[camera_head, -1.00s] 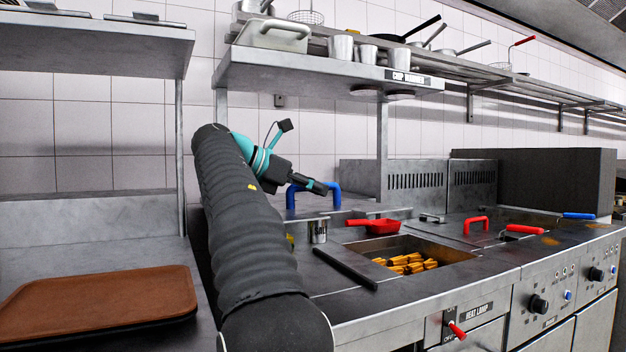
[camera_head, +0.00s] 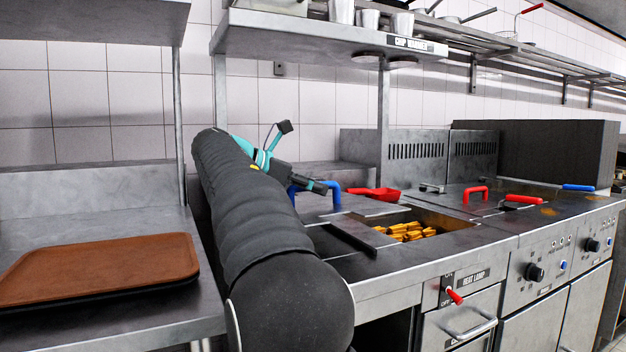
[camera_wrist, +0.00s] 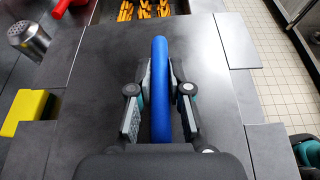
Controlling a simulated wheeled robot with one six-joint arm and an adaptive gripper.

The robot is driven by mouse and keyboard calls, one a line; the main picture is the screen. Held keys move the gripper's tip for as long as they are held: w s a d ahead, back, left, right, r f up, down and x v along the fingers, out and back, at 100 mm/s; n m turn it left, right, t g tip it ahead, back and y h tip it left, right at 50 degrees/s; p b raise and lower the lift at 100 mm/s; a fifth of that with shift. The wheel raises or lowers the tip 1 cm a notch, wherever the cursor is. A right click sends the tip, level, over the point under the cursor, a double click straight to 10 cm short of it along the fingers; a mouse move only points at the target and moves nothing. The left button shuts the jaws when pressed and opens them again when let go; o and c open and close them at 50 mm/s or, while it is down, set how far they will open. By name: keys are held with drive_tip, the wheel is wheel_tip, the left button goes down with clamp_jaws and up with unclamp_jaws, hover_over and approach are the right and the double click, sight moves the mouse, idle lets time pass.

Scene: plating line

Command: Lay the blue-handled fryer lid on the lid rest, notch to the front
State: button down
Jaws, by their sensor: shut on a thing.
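My gripper (camera_wrist: 160,95) is shut on the blue handle (camera_wrist: 160,70) of the fryer lid, with a finger on each side. The lid (camera_wrist: 105,60) is a flat dark-grey plate below the fingers in the wrist view. In the head view my gripper (camera_head: 318,187) and the blue handle (camera_head: 333,192) show beyond my arm, with the lid (camera_head: 345,204) beneath, near the chip well. I cannot make out the notch. I cannot pick out the lid rest; my arm and the lid hide part of the counter.
A well of chips (camera_head: 410,231) and a red scoop (camera_head: 372,194) are beside the lid. In the wrist view a metal shaker (camera_wrist: 28,38) and yellow block (camera_wrist: 25,112) are at left. A shelf (camera_head: 320,35) overhangs the counter. A brown tray (camera_head: 100,268) lies at left.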

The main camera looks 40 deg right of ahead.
sight(313, 206)
drive_tip(key=shift+f, duration=0.6)
wheel_tip(313, 206, down, 3)
drive_tip(key=b, duration=0.4)
drive_tip(key=shift+f+b, duration=0.5)
drive_tip(key=shift+f, duration=0.75)
drive_tip(key=shift+p, duration=0.5)
drive_tip(key=c, duration=1)
unclamp_jaws()
drive_tip(key=shift+f, duration=0.1)
